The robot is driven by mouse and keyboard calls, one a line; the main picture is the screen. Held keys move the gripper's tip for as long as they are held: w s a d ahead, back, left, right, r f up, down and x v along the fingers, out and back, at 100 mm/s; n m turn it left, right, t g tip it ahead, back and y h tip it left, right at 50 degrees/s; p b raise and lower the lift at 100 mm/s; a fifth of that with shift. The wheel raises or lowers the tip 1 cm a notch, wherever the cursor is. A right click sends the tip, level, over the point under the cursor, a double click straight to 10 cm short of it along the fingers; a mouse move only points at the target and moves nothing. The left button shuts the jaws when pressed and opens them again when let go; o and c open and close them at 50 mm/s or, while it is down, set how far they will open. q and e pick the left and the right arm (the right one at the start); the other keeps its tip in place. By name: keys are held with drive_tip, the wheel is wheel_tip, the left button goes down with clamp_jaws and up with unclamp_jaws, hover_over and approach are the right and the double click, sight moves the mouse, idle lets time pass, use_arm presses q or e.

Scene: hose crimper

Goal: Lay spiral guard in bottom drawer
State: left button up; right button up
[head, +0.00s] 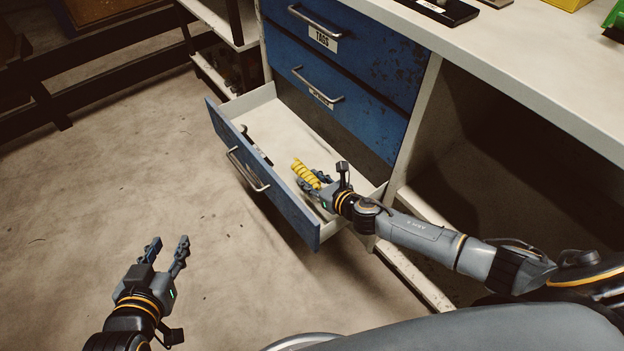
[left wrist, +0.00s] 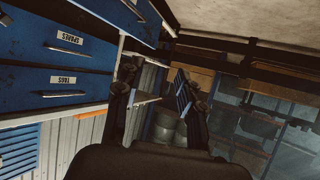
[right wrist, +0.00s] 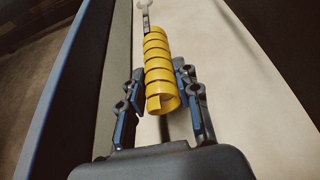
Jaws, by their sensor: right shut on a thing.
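The yellow spiral guard (head: 306,173) is in my right gripper (head: 318,184), over the open bottom drawer (head: 283,134). In the right wrist view, the spiral guard (right wrist: 158,65) sits between the two fingers of the right gripper (right wrist: 160,100), pointing away from the palm. The drawer floor (right wrist: 226,130) is below it; I cannot tell whether the guard touches it. My left gripper (head: 168,255) is open and empty above the floor, left of the drawer. It shows open in the left wrist view (left wrist: 155,90).
A wrench-like tool (head: 256,146) lies in the drawer near its front panel (head: 262,178). Two closed blue drawers, one labelled TAGS (head: 322,40), are above. The worktop (head: 500,60) is at right. Bare floor (head: 110,165) lies left of the drawer.

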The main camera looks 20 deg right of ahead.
drive_tip(key=shift+f, duration=0.35)
use_arm(q)
drive_tip(key=shift+w+d+r+t+h+b, duration=0.2)
drive_tip(key=shift+w+r+t, duration=0.3)
drive_tip(key=shift+r, duration=0.3)
drive_tip(key=shift+w+d+r+t+h+b, duration=0.1)
drive_tip(key=shift+w+d+r+t+b, duration=0.1)
drive_tip(key=shift+w+r+t, duration=0.45)
use_arm(e)
drive_tip(key=shift+s+f, duration=0.1)
drive_tip(key=shift+f, duration=0.05)
